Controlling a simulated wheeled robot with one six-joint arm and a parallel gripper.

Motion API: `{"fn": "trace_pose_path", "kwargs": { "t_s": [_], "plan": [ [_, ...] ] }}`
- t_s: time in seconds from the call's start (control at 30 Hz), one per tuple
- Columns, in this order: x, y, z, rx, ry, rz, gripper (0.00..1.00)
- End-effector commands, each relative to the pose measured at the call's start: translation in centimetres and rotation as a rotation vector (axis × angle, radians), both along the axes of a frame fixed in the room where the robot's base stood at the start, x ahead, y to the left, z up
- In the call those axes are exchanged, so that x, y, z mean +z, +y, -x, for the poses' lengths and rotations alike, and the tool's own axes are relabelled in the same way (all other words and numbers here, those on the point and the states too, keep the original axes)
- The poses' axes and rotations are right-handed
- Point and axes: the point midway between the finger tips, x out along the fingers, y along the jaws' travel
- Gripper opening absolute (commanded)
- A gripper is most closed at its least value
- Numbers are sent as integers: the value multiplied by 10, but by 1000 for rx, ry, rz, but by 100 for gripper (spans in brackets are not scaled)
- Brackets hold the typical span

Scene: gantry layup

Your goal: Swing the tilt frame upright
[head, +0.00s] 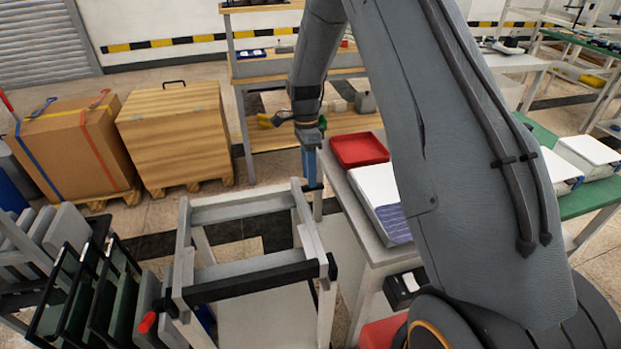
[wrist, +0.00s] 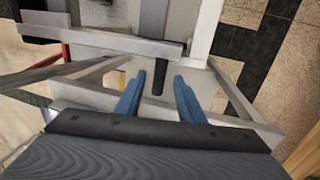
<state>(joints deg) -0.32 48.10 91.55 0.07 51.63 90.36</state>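The tilt frame (head: 245,210) is a pale grey frame at the lower middle of the head view. Its top rails lie roughly level, and a black bar (head: 250,281) crosses its near side. My gripper (head: 312,185) points down at the frame's far right corner. In the wrist view my gripper (wrist: 158,85) has two blue fingers spread apart. A dark rod with a black end (wrist: 157,80) shows between the fingertips, with gaps on both sides. I cannot tell how far below the fingertips the rod lies. Pale grey frame rails (wrist: 95,40) cross the wrist view.
A table with a red tray (head: 358,149) and a white pad stack (head: 380,195) stands close right of the frame. A rack of dark panels (head: 85,285) stands at left, near a red-ended lever (head: 147,322). Crates (head: 175,135) stand behind, with bare floor between.

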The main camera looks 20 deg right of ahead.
Motion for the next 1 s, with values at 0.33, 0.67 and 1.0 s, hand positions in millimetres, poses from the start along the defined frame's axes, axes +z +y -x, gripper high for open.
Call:
{"fn": "trace_pose_path", "kwargs": {
  "t_s": [0.33, 0.67, 1.0],
  "plan": [
    [-26, 0, 5, 1, -1, 0, 36],
    [-26, 0, 5, 1, -1, 0, 15],
    [-25, -1, 5, 1, -4, 0, 0]
  ]
}}
